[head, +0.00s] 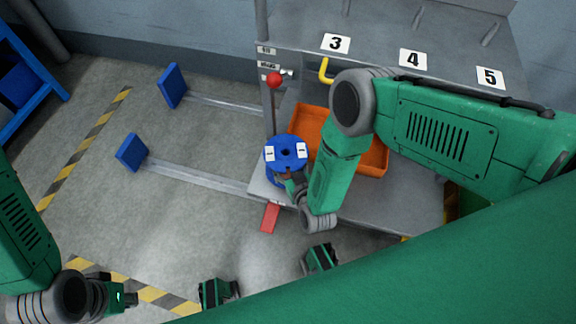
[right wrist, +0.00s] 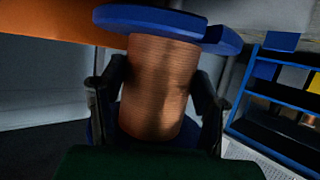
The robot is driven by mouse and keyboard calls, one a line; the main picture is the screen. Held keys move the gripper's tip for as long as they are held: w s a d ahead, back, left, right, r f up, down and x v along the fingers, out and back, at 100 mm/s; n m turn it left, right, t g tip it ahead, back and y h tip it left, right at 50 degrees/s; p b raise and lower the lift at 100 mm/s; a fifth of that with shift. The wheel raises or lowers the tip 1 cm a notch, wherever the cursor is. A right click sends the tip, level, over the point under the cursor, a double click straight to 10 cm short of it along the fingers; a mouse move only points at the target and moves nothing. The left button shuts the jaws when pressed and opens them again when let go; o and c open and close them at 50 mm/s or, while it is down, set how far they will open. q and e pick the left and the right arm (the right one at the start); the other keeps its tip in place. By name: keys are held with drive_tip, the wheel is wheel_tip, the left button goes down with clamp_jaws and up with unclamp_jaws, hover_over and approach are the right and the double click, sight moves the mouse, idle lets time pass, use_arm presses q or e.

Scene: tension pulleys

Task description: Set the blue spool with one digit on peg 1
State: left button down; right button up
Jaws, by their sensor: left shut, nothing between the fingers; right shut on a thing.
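The blue spool (head: 286,146) is upright at the left end of the grey bench, beside the orange tray. Its top flange has a centre hole and two white labels too small to read. My right gripper (head: 288,184) is shut on this spool from the near side. The right wrist view shows the copper-coloured winding (right wrist: 160,85) between both fingers, with the blue flange (right wrist: 150,17) above. I cannot tell whether the spool touches the bench. My left gripper (head: 128,298) is shut and empty, low at the left over the floor. Peg 1 and its label are not seen.
The rack panel carries labels 3 (head: 335,43), 4 (head: 412,60) and 5 (head: 490,77), with a yellow hook (head: 325,71) below 3. A red knob (head: 274,79) stands close behind the spool. The orange tray (head: 375,166) is partly behind my right arm.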

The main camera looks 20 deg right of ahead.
drive_tip(key=shift+f, duration=1.2)
drive_tip(key=shift+f, duration=0.35)
idle(0.4)
drive_tip(key=o, duration=1.8)
drive_tip(key=shift+c, duration=0.2)
drive_tip(key=shift+s, duration=0.1)
drive_tip(key=shift+s, duration=0.25)
drive_tip(key=v, duration=0.6)
drive_tip(key=shift+s+r, duration=0.2)
drive_tip(key=shift+s, duration=0.15)
